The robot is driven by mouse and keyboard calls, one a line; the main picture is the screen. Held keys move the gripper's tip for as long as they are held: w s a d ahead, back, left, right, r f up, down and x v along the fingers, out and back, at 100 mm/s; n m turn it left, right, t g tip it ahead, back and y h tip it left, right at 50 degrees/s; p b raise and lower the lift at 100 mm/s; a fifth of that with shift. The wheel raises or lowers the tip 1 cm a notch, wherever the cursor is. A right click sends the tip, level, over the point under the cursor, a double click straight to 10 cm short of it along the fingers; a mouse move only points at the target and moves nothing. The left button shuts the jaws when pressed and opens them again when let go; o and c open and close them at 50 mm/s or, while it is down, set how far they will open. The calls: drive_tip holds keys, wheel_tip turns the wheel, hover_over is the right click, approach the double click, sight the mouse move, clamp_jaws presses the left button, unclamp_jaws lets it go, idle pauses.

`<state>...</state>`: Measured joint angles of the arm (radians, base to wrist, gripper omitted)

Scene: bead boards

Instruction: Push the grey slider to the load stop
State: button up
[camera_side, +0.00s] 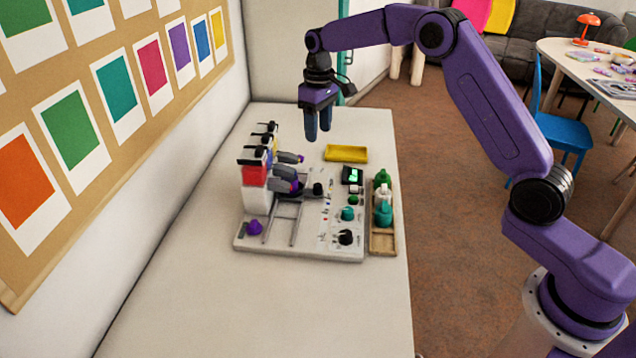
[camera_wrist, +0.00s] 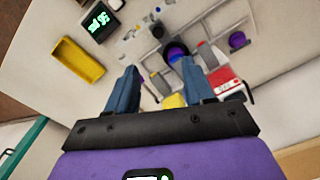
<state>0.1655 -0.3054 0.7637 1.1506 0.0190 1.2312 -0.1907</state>
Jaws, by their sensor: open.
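A white panel board (camera_side: 285,245) lies on the table and carries two slotted rails (camera_side: 296,222). Grey blocks with purple tips (camera_side: 285,181) sit at the far part of the rails, beside red-and-white upright units (camera_side: 255,172). The grey slider seems to be among these parts, but I cannot tell which piece it is. The grey parts also show in the wrist view (camera_wrist: 209,56), around a dark purple-blue round part (camera_wrist: 176,52). I cannot pick out the load stop. My gripper (camera_side: 319,138) is open and empty, pointing down above the board's far side; its two blue fingers show in the wrist view (camera_wrist: 160,70).
A yellow tray (camera_side: 346,153) lies beyond the board. A wooden tray (camera_side: 382,241) with green and white bottles stands along its right side. A small green display (camera_side: 352,175), knobs (camera_side: 346,237) and a purple knob (camera_side: 254,227) rise from the board. The near table is clear.

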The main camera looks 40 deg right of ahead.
sight(318, 185)
wheel_tip(318, 185, down, 18)
drive_tip(key=shift+w+r, duration=0.1)
drive_tip(key=shift+r, duration=0.1)
idle(0.4)
clamp_jaws()
